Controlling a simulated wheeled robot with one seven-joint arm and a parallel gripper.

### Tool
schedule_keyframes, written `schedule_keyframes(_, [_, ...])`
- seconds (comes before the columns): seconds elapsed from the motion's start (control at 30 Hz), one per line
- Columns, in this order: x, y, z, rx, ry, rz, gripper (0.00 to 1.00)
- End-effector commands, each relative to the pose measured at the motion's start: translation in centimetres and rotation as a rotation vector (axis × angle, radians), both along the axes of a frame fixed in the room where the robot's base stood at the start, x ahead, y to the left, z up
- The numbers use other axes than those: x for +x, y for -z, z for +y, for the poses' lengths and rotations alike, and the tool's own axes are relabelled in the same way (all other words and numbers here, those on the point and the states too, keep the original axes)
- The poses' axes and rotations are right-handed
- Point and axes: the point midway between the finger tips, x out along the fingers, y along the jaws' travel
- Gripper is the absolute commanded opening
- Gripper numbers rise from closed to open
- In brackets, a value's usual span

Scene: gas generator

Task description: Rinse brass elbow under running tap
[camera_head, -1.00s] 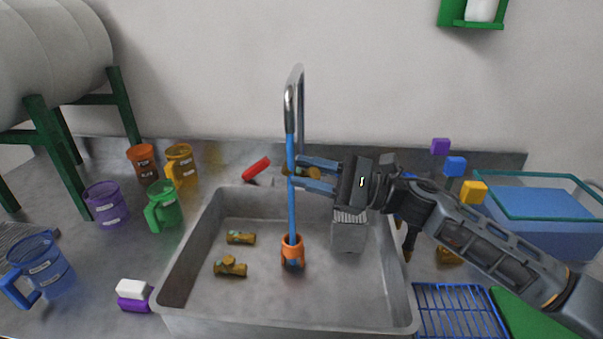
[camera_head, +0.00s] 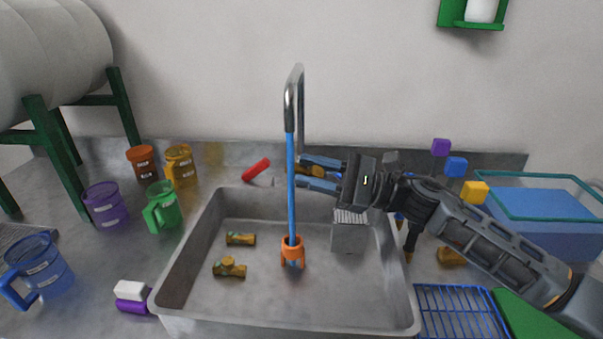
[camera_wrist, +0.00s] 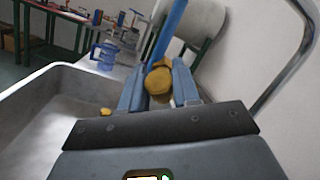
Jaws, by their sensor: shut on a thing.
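My gripper (camera_head: 310,172) is above the back of the sink, shut on a brass elbow (camera_wrist: 158,82) that shows between the fingers in the wrist view. In the head view the elbow is mostly hidden by the fingers. The chrome tap (camera_head: 297,85) pours a straight blue water stream (camera_head: 291,190) past my fingertips. In the wrist view the stream (camera_wrist: 170,30) appears to meet the elbow's top, but I cannot tell whether they touch. Two other brass fittings (camera_head: 240,239) (camera_head: 230,268) lie in the grey sink (camera_head: 180,265).
An orange pronged piece (camera_head: 292,249) stands under the stream. A grey block (camera_head: 349,235) stands at the sink's right. Several mugs, including a green one (camera_head: 162,208), stand left. A red handle (camera_head: 256,169) is behind the sink. A blue rack (camera_head: 455,308) lies right.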

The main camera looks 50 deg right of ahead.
Motion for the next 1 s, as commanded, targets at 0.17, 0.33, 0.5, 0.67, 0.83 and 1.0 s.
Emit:
schedule_keyframes(0.17, [0.1,0.0,0.6,0.001,0.0,-0.001,0.0])
schedule_keyframes(0.33, [0.2,0.0,0.7,0.0,0.001,0.0,0.0])
schedule_keyframes(0.5, [-0.2,0.0,0.8,0.0,0.001,-0.001,0.0])
schedule_keyframes(0.67, [-1.4,0.0,0.9,-0.001,0.002,-0.002,0.0])
schedule_keyframes(0.83, [-2.5,0.0,1.3,0.0,0.001,-0.001,0.0])
schedule_keyframes(1.0, [-3.8,0.1,1.5,-0.002,0.002,-0.001,0.0])
